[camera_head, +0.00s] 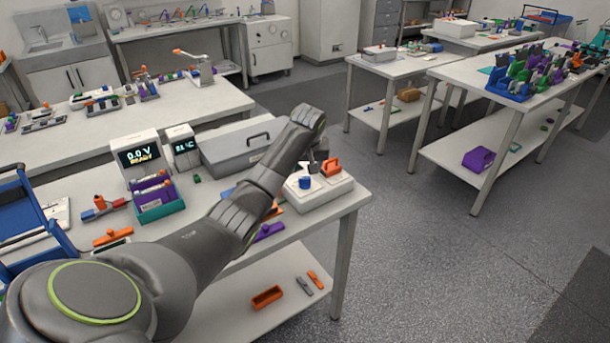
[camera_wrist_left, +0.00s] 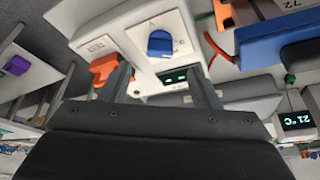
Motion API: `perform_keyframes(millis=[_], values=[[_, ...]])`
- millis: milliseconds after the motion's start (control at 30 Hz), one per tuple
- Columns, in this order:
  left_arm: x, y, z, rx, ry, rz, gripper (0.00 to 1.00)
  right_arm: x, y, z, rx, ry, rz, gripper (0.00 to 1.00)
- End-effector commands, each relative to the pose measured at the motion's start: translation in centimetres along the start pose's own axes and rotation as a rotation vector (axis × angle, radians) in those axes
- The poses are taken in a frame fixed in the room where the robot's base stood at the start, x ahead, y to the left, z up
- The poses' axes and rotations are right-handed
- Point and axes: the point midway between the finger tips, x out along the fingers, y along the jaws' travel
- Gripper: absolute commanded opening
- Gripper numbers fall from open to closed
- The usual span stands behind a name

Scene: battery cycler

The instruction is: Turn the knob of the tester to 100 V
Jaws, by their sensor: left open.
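The tester is a low white box (camera_head: 318,195) at the right end of the near table in the head view. It carries a blue knob (camera_head: 306,183), which also shows on a white dial plate in the left wrist view (camera_wrist_left: 160,44). An orange part (camera_head: 331,166) stands beside the knob, also in the wrist view (camera_wrist_left: 103,69). My left gripper (camera_head: 309,162) is open and empty, just above the tester. In the wrist view its two fingers (camera_wrist_left: 160,84) stand apart, with the knob beyond their tips. The dial's setting is too small to read. My right gripper is not seen.
A white unit (camera_head: 137,157) reads 0.0 V READY. Next to it stand a temperature display (camera_head: 184,145) and a grey lidded case (camera_head: 232,149). A purple part (camera_head: 270,231) lies near the table's front edge. Open floor lies to the right.

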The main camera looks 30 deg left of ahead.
Motion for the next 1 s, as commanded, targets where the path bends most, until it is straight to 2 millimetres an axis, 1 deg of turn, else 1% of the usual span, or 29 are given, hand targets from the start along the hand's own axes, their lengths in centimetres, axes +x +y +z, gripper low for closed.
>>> perform_keyframes(millis=[33,200,400,633,933,1000], values=[[0.9,0.0,0.1,0.000,-0.004,-0.002,0.56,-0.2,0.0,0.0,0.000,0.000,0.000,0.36],[3.5,0.0,0.1,0.001,-0.004,-0.001,0.56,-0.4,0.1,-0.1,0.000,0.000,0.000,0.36],[5.6,0.0,0.1,0.000,-0.002,0.000,0.56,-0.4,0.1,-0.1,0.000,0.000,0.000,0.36],[6.7,0.0,0.1,0.002,-0.001,0.000,0.56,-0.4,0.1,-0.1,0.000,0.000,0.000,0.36],[6.8,0.0,0.1,0.002,0.000,0.000,0.56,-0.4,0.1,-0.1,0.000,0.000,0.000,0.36],[6.8,0.0,0.1,0.002,0.000,0.000,0.47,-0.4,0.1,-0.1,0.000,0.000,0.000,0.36]])
